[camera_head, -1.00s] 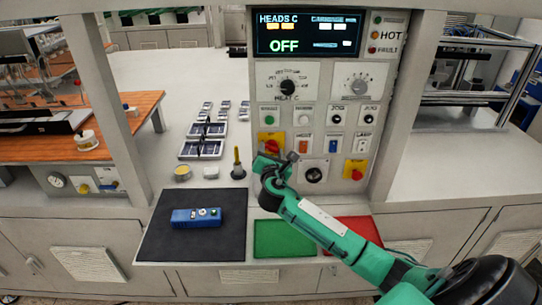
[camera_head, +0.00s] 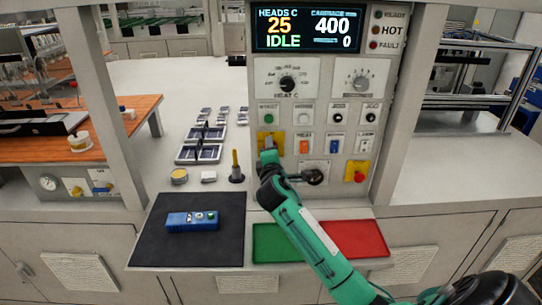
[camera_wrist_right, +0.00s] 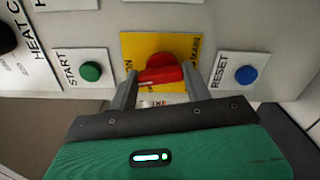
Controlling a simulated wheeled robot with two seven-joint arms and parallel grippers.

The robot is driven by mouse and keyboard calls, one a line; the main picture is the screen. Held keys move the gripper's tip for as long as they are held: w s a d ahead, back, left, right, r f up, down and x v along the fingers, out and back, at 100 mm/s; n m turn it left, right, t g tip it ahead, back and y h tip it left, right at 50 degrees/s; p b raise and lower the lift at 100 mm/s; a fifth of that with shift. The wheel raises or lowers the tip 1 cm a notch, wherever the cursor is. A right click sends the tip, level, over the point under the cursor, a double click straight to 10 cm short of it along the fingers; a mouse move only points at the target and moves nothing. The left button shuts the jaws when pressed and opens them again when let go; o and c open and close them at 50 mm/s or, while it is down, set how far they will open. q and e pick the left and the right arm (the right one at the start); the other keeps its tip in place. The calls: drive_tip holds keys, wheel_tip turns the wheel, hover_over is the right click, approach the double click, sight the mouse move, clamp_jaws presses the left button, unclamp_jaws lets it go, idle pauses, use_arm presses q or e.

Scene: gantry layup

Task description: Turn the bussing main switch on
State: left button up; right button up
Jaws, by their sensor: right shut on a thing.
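The main switch is a red rotary handle (camera_wrist_right: 163,70) on a yellow plate (camera_wrist_right: 133,42), shown in the right wrist view. In the head view the yellow plate (camera_head: 277,136) is at the lower left of the control panel, with the handle mostly hidden by my gripper. My right gripper (camera_wrist_right: 161,80) is shut on the red handle, one finger at each side. It also shows in the head view (camera_head: 267,146). The panel display (camera_head: 306,28) is lit and reads HEADS C 25, IDLE, 400 and 0. My left gripper is not in view.
A green start button (camera_wrist_right: 91,71) and a blue reset button (camera_wrist_right: 246,74) flank the switch. A red button on yellow (camera_head: 357,172) is at the panel's lower right. A blue box (camera_head: 192,220) lies on the black mat (camera_head: 150,245). Green and red pads lie below my right arm.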

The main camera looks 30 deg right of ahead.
drive_tip(key=shift+m+b, duration=0.4)
drive_tip(key=shift+m, duration=0.7)
drive_tip(key=o, duration=1)
drive_tip(key=shift+s, duration=0.1)
drive_tip(key=b+v, duration=0.3)
drive_tip(key=v, duration=1)
drive_tip(key=shift+s+a+b, duration=0.1)
drive_tip(key=shift+s+b, duration=0.2)
drive_tip(key=shift+b, duration=0.05)
